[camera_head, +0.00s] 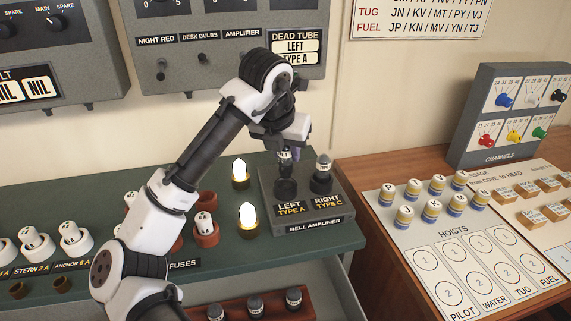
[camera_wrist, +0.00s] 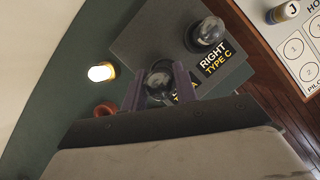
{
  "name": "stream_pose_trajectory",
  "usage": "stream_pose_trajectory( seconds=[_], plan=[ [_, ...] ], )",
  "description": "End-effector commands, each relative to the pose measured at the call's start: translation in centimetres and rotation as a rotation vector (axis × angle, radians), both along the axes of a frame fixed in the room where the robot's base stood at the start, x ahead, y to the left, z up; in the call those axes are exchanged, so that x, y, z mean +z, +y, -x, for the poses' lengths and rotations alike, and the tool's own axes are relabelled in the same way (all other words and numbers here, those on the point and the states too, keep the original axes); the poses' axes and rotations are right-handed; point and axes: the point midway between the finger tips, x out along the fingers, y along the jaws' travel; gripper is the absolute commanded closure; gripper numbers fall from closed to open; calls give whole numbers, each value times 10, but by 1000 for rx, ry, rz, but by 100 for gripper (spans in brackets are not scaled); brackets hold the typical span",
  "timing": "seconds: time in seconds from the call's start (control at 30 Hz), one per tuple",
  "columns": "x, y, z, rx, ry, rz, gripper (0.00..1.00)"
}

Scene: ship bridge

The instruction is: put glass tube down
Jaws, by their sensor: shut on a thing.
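My gripper (camera_head: 287,150) is shut on a dark-topped glass tube (camera_head: 285,162) and holds it upright over the left socket (camera_head: 286,187) of the grey bell amplifier (camera_head: 308,212). I cannot tell whether the tube's lower end is inside the socket or just above it. In the wrist view the tube (camera_wrist: 159,84) sits between my two purple fingers (camera_wrist: 160,90), which partly hide the label LEFT TYPE A. The amplifier's right socket, marked TYPE C, holds another tube (camera_head: 323,172), also seen in the wrist view (camera_wrist: 207,33).
Two lit lamps (camera_head: 248,217) stand left of the amplifier on the green console (camera_head: 110,195). White fuses (camera_head: 75,240) and red-brown holders (camera_head: 206,236) lie farther left. A rack of spare tubes (camera_head: 255,305) is in front. The wall panel above reads DEAD TUBE LEFT TYPE A (camera_head: 296,47).

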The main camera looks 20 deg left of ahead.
Motion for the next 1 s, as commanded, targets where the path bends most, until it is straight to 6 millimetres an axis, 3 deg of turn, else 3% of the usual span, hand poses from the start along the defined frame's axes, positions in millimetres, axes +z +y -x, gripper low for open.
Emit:
stream_pose_trajectory(
  seconds=[0.3,0.8,0.83,1.0],
  plan=[
    [-40,0,1,-1,1,2,93],
    [-50,0,0,-1,0,1,93],
    [-48,0,0,-1,0,1,67],
    [-48,0,0,-1,0,1,49]
  ],
)
